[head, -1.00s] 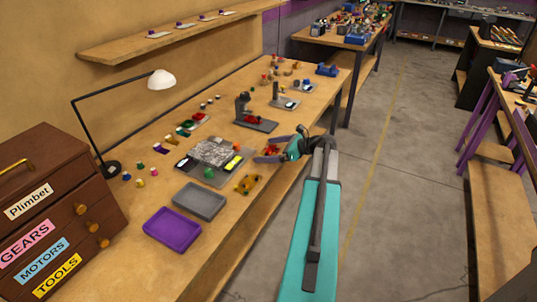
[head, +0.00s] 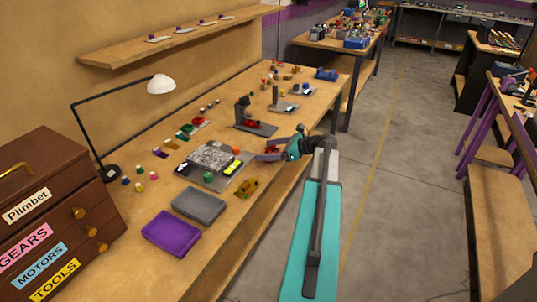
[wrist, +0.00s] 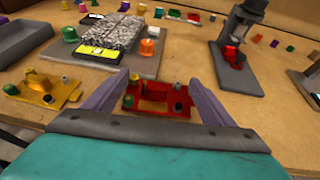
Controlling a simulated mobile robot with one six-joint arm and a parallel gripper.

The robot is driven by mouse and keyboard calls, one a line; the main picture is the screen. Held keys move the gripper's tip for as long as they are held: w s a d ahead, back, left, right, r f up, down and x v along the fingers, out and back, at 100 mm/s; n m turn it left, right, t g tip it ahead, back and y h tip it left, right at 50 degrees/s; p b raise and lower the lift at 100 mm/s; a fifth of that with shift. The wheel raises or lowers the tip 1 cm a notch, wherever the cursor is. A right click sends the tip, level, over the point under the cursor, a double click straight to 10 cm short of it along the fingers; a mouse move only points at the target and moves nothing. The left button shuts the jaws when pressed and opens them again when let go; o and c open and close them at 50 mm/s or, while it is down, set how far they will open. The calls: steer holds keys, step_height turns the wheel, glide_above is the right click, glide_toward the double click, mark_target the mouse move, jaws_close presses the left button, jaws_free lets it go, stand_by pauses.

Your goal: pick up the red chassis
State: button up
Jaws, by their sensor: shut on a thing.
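The red chassis (wrist: 160,108) is a flat red frame with small dark and grey posts and a yellow knob at its left end. In the wrist view it lies between the two purple fingers of my gripper (wrist: 158,88), which are shut on its ends. In the head view my gripper (head: 274,150) is at the front edge of the bench, with red of the chassis showing between the fingers. The chassis is at or close to the bench top; I cannot tell if it is clear of it. My gripper's body hides its near side.
A yellow chassis (wrist: 46,93) lies left of my gripper. Behind is a grey board (wrist: 122,67) with a speckled block, green and orange knobs. A dark press stand (wrist: 237,58) with a red part stands at right. Grey (head: 198,204) and purple (head: 170,232) trays lie nearer.

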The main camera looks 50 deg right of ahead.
steer(key=shift+r, duration=0.55)
steer(key=shift+s+a+r, duration=0.2)
steer(key=shift+s+a, duration=0.05)
steer(key=s+a+r+b, duration=0.1)
steer(key=s+a+b, duration=0.1)
steer(key=s+a, duration=0.8)
steer(key=shift+s+a+r, duration=0.15)
steer(key=shift+s+r, duration=0.05)
steer(key=shift+s, duration=0.5)
